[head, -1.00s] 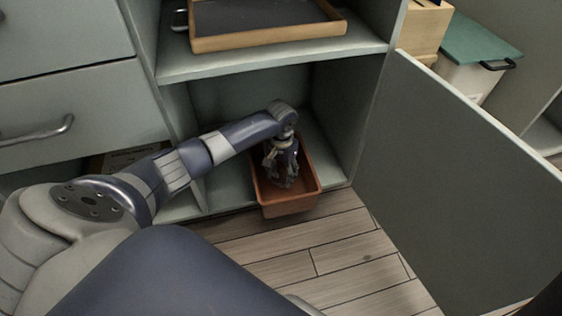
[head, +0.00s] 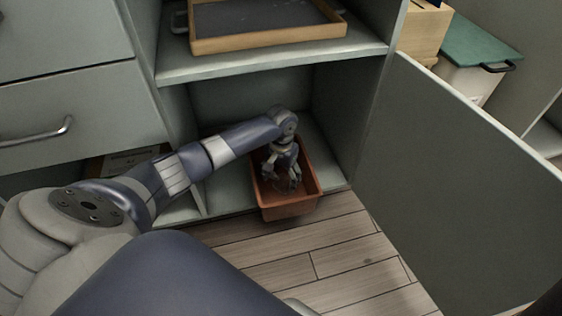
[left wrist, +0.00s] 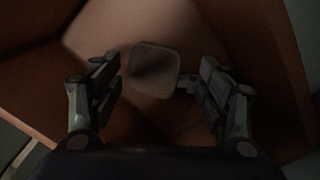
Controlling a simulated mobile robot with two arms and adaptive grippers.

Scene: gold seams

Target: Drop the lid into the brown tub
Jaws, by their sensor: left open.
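The brown tub (head: 290,207) sits on the bottom shelf of the open cabinet, its front end jutting past the shelf edge over the floor. My left gripper (head: 284,188) reaches down into the tub. In the left wrist view the left gripper (left wrist: 160,95) is open, its fingers apart. The lid (left wrist: 156,68), a pale rounded square with a darker middle, shows between and beyond the fingertips, against the tub's inside (left wrist: 210,30). Whether it touches the right-hand finger I cannot tell. The lid is hidden in the head view. My right gripper is not in view.
A wooden tray (head: 268,44) with a dark inside lies on the shelf above. The cabinet door (head: 455,185) stands open on the right. A green-lidded bin (head: 470,75) is behind it. Drawers (head: 75,105) are on the left. The wooden floor (head: 330,250) in front is clear.

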